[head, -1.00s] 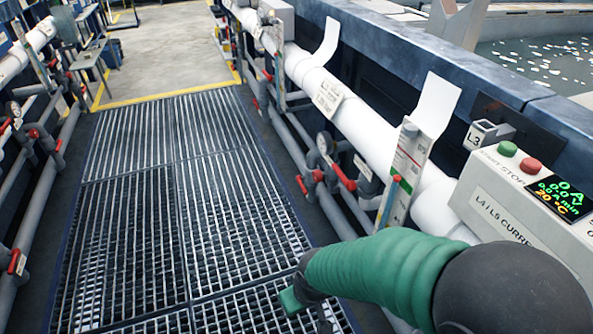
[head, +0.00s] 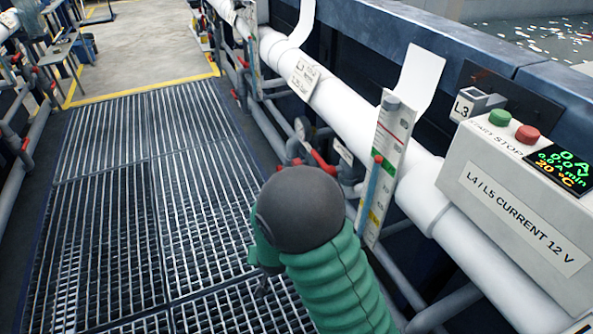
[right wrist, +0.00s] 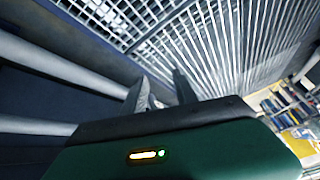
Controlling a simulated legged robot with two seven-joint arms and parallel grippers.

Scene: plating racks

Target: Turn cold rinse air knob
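No knob in view carries a label that I can read as cold rinse air. Red valve handles (head: 322,163) sit on the grey pipes right of the walkway, partly hidden behind my right arm. A flow gauge plate (head: 394,135) with a blue tube and a small red part stands right of them. My right gripper (head: 262,286) is low over the grating, mostly hidden by its own green and black arm. In the right wrist view its two dark fingers (right wrist: 163,92) stand apart with nothing between them. My left gripper is not in view.
A control box (head: 520,215) marked L4 / L5 CURRENT 12 V, with green and red buttons, stands at the right. A thick white pipe (head: 350,115) runs along the tank wall. The grated walkway (head: 120,220) is clear. More pipes (head: 25,150) line the left.

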